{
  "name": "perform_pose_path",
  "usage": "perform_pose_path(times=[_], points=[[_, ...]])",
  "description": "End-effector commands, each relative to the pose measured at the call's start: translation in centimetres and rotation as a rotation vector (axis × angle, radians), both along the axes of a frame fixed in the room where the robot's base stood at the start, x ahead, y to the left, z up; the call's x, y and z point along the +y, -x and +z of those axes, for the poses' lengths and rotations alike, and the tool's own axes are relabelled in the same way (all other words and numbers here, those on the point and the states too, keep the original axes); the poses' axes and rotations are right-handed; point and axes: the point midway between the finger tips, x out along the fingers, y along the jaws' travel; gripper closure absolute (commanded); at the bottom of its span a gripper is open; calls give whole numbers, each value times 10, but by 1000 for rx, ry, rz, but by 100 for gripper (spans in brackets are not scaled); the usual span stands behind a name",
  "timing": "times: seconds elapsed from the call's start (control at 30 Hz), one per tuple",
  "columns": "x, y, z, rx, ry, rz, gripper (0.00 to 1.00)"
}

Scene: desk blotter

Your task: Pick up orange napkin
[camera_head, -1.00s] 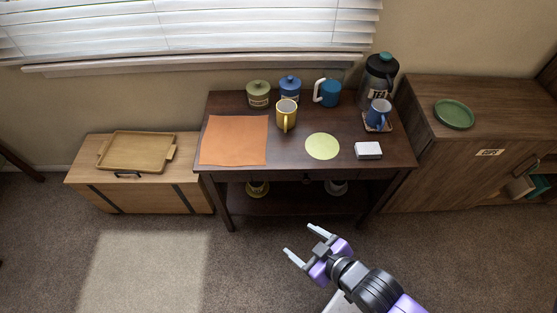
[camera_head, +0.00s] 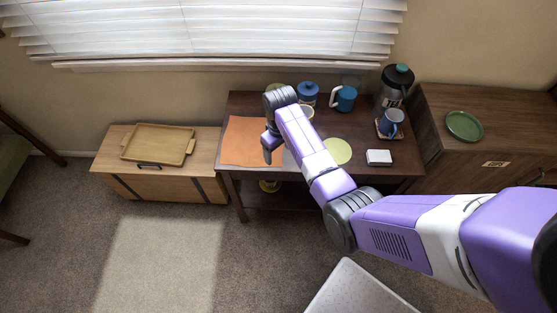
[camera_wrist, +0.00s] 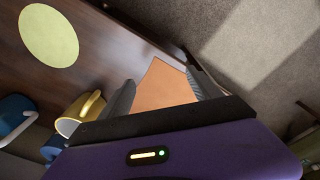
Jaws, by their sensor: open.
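The orange napkin (camera_head: 243,142) lies flat on the left part of the dark wooden table, its right side partly hidden behind my arm in the head view. In the wrist view the napkin (camera_wrist: 163,86) shows between my two fingers. My gripper (camera_wrist: 160,88) is open and empty, its fingers apart on either side of the visible napkin. In the head view my gripper (camera_head: 268,150) is over the right part of the napkin, pointing down. I cannot tell its exact height above it.
A yellow mug (camera_wrist: 80,112) stands close beside my gripper. A green round mat (camera_head: 338,151), white box (camera_head: 379,157), blue mug (camera_head: 391,122), teal mug (camera_head: 344,98), blue canister (camera_head: 307,94) and tea flask (camera_head: 395,88) are on the table (camera_head: 360,174). A tray (camera_head: 158,144) lies left on a chest.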

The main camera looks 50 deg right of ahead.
Motion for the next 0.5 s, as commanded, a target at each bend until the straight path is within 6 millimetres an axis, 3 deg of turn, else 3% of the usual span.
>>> perform_pose_path(times=[0.1,0.2,0.5], points=[[-9,-7,20,36,-22,-4,27],[-10,-8,23,52,-31,-4,27],[-10,-8,4,54,-32,-4,27]])
